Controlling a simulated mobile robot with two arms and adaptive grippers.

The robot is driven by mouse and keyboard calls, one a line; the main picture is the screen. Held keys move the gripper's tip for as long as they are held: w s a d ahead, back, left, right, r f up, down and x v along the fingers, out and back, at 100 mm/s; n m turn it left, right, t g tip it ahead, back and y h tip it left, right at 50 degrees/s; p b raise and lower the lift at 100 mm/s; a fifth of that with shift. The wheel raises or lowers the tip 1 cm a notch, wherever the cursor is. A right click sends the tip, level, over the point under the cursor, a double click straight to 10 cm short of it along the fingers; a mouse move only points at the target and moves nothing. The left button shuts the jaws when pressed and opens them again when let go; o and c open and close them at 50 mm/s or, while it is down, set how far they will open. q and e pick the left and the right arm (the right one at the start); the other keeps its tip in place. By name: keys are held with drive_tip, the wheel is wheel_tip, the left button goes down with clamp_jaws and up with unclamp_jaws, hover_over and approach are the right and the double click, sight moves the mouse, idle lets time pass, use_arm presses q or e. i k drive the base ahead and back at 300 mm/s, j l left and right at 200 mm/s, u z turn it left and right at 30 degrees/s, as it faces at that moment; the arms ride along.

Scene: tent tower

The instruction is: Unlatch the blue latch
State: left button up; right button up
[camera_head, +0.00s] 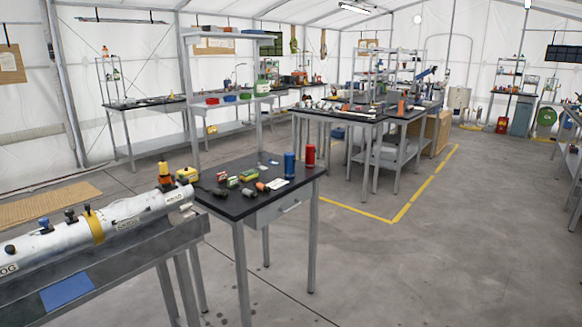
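A long white cylinder (130,207) lies on a dark bench at the left, running from the left edge toward the middle. A yellow band (95,226) wraps the cylinder to the right of this part. A black fitting (10,250) sits farther left. Neither my left nor my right gripper is in view.
A dark table (228,205) beside the cylinder bears small parts, a blue can (290,164) and a red can (310,155). Shelves and a workbench (340,113) stand behind. The grey floor at the right front is clear, with a yellow line (399,216).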

sight(44, 222)
drive_tip(key=u, duration=1.45)
